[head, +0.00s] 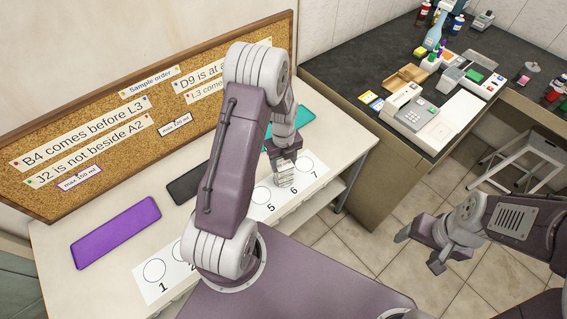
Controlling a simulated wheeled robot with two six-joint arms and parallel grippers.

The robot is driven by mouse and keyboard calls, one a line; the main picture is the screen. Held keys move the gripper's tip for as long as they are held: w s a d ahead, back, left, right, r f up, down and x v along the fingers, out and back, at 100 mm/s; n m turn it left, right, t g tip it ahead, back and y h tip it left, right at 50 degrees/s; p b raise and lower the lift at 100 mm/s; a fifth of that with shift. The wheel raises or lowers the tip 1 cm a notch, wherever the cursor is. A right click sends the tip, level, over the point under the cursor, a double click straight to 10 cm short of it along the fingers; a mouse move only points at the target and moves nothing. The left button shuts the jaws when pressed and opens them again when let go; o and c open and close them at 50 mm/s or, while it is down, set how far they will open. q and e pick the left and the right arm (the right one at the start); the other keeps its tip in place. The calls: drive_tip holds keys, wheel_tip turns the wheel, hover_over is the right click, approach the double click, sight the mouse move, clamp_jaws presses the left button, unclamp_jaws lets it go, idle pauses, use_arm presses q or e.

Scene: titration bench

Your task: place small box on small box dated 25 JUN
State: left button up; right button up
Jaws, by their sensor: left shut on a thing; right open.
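My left gripper (285,178) is over the white numbered strip (300,186), near the 5, 6 and 7 circles. My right gripper (423,247) is open and empty, above the tiled floor at the right. I cannot pick out a small box with certainty. No date 25 JUN is readable in this view.
A purple mat (116,232), a dark mat (187,186) and a teal mat (297,117) lie on the white table. A cork board (60,140) with notes stands behind. A dark bench (350,62) holds a keypad device (418,115), bottles and small items. A white stool (527,155) stands right.

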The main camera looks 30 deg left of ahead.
use_arm(q)
drive_tip(key=shift+w+f, duration=0.15)
drive_tip(key=shift+f, duration=0.4)
drive_tip(key=shift+a, duration=0.1)
drive_tip(key=shift+f, duration=0.1)
drive_tip(key=o, duration=1.4)
drive_tip(key=shift+c, duration=0.2)
